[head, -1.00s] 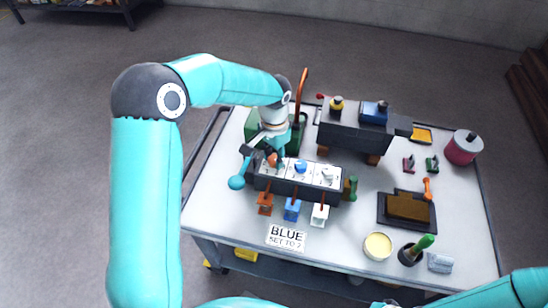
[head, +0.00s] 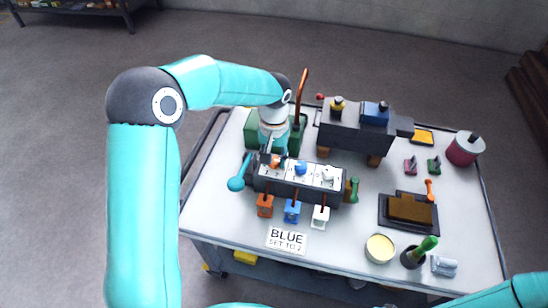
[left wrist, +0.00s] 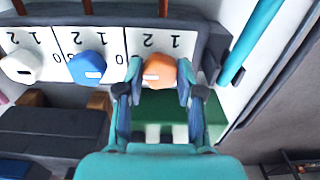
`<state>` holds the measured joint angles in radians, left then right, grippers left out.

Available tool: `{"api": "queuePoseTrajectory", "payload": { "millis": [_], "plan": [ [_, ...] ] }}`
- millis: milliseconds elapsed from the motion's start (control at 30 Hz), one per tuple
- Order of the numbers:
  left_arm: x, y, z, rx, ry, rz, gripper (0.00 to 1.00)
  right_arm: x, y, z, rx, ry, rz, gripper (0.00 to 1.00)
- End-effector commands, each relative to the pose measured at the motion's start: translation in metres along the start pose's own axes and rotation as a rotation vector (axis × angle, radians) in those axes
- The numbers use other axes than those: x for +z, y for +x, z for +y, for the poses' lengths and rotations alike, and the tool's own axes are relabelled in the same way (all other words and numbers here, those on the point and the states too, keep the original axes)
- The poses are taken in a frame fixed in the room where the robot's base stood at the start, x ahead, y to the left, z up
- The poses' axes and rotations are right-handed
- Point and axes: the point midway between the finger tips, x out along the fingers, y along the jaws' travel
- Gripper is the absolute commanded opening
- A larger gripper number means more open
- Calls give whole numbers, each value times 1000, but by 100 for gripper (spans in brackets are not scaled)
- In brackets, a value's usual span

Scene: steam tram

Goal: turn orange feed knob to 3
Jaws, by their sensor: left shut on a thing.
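The orange feed knob (left wrist: 159,71) sits at one end of the knob panel (head: 268,185), beside printed numbers. My left gripper (left wrist: 160,80) has its two fingers on either side of the orange knob and is shut on it. In the head view the left gripper (head: 274,155) comes down over the panel's left end, with part of the orange knob (head: 274,162) showing. The blue knob (head: 300,168) and the white knob (head: 328,173) stand beside it on the panel. The knob's exact setting is hard to read. My right gripper is not seen.
A teal-ended lever (head: 237,183) stands at the panel's left end and a green lever (head: 353,188) at its right. Coloured tags hang in front. A sign (head: 287,240) reads blue, set to 2. The dark engine block (head: 345,132) stands behind.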

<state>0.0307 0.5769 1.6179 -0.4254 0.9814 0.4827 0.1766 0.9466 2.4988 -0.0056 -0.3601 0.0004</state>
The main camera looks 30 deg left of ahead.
Motion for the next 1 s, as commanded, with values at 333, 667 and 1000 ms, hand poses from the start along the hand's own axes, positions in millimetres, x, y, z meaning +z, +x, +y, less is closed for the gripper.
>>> {"api": "queuePoseTrajectory", "payload": {
  "millis": [333, 667, 1000],
  "plan": [
    [-4, -3, 0, 3, -3, 13, 38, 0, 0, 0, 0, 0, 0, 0],
    [-1, -1, 0, 2, -1, 5, 61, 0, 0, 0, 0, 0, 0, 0],
    [-2, -20, 0, 1, -1, 7, 61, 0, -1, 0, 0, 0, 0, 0]
  ]
}}
